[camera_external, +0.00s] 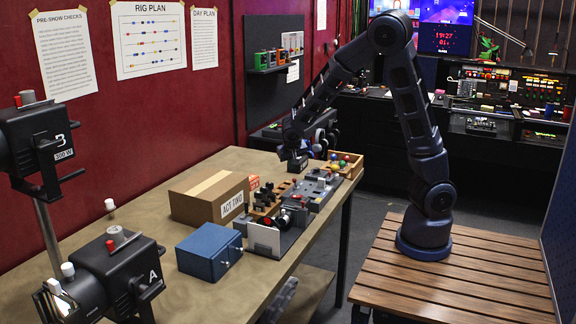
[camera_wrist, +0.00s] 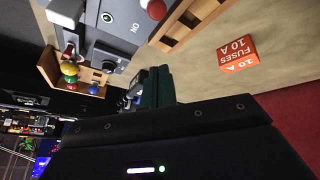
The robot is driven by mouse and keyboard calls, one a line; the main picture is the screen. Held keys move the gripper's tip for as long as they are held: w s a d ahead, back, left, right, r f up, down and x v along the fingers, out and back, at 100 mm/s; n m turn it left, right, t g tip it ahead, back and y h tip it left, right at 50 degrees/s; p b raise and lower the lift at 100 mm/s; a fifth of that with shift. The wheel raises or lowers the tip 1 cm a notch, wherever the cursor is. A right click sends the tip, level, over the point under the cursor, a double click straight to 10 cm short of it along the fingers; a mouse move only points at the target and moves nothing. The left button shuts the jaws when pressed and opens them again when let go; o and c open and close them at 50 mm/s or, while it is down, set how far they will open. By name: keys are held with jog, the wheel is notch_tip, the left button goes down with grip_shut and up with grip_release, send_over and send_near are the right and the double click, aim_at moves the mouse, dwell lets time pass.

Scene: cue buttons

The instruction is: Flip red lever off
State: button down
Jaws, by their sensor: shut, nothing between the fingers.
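A red rounded knob (camera_wrist: 157,9) shows at the top edge of the wrist view, cut off by the frame. It is beside a grey box (camera_wrist: 122,22) with upside-down "ON" lettering; I cannot tell how its lever is set. In the external view, the grey control panel (camera_external: 318,188) lies near the table's right edge, and small red parts near it are too small to identify surely. My gripper (camera_external: 297,168) hangs over the panel's far end. In the wrist view its dark green fingers (camera_wrist: 158,87) are together and empty, apart from the red knob.
A wooden tray (camera_external: 350,163) of coloured balls sits beyond the panel. A cardboard box (camera_external: 208,196), a blue box (camera_external: 208,251) and an orange fuses box (camera_wrist: 238,55) stand nearby. Stage lamps (camera_external: 110,275) occupy the near left. Bare tabletop (camera_external: 185,300) lies at the front.

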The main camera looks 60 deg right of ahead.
jog(key=s+a+r, duration=0.1)
jog(key=a+r, duration=0.5)
jog(key=r, duration=0.1)
jog(key=shift+s+r, duration=0.15)
dwell(0.3)
jog(key=shift+a, duration=0.1)
jog(key=s+a+r+n+y, duration=0.1)
jog(key=s+r+n, duration=0.2)
jog(key=s, duration=0.7)
jog(key=s+a+r+n+t+y, duration=0.1)
jog(key=s+r, duration=0.4)
jog(key=s, duration=0.5)
jog(key=s+a+r+n+y, duration=0.1)
jog(key=s+r+n+y, duration=0.2)
jog(key=s, duration=0.8)
jog(key=shift+a+r+n+t, duration=0.25)
jog(key=shift+r+n+t, duration=0.15)
jog(key=shift+r+n, duration=0.4)
